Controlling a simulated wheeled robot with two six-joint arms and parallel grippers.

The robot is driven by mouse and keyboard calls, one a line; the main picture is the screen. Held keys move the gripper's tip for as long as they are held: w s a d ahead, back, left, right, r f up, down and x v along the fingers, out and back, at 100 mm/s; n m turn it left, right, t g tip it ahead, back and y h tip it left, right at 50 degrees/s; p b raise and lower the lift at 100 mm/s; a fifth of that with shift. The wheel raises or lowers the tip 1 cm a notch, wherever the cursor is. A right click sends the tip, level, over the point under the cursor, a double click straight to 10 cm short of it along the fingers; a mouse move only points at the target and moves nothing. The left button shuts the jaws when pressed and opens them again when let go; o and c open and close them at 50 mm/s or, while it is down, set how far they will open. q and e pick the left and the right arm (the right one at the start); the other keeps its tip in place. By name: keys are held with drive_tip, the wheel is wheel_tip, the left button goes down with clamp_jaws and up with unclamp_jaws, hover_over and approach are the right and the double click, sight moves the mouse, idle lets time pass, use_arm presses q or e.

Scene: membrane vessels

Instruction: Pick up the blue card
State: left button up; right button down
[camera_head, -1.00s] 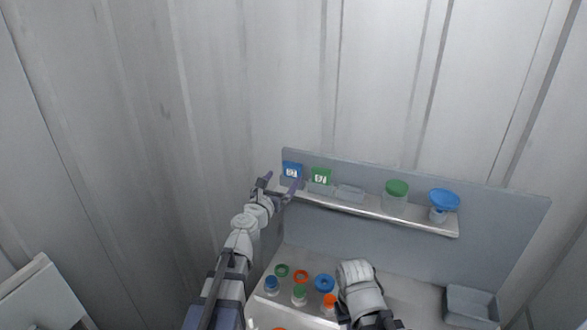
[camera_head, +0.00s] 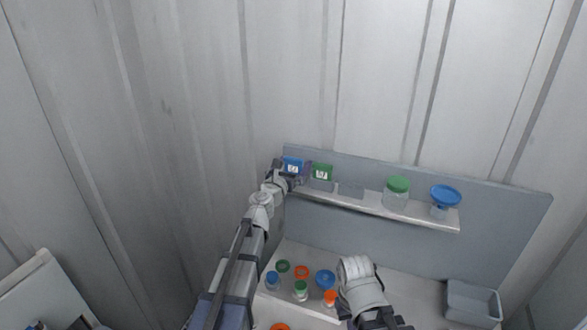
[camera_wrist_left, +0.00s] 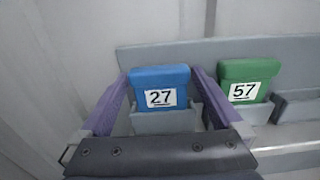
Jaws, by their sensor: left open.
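The blue card (camera_head: 292,165), labelled 27, stands upright in a grey holder at the left end of the shelf. In the left wrist view the blue card (camera_wrist_left: 159,88) sits between the two purple fingers of my left gripper (camera_wrist_left: 158,95). One finger is on each side of it, and the jaws are open. In the head view my left gripper (camera_head: 290,172) is at the card and partly covers its holder. My right arm shows at the bottom centre, but its fingers are not visible.
A green card (camera_head: 322,171), labelled 57, stands just right of the blue one. An empty clear holder (camera_head: 350,190), a green-lidded jar (camera_head: 397,193) and a blue funnel-like vessel (camera_head: 445,197) follow along the shelf (camera_head: 420,218). Several small vessels and a grey bin (camera_head: 473,303) are below.

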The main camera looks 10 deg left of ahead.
use_arm(q)
drive_tip(key=shift+c, duration=0.4)
drive_tip(key=c, duration=1.1)
wheel_tip(320, 180, up, 10)
drive_tip(key=p, duration=1)
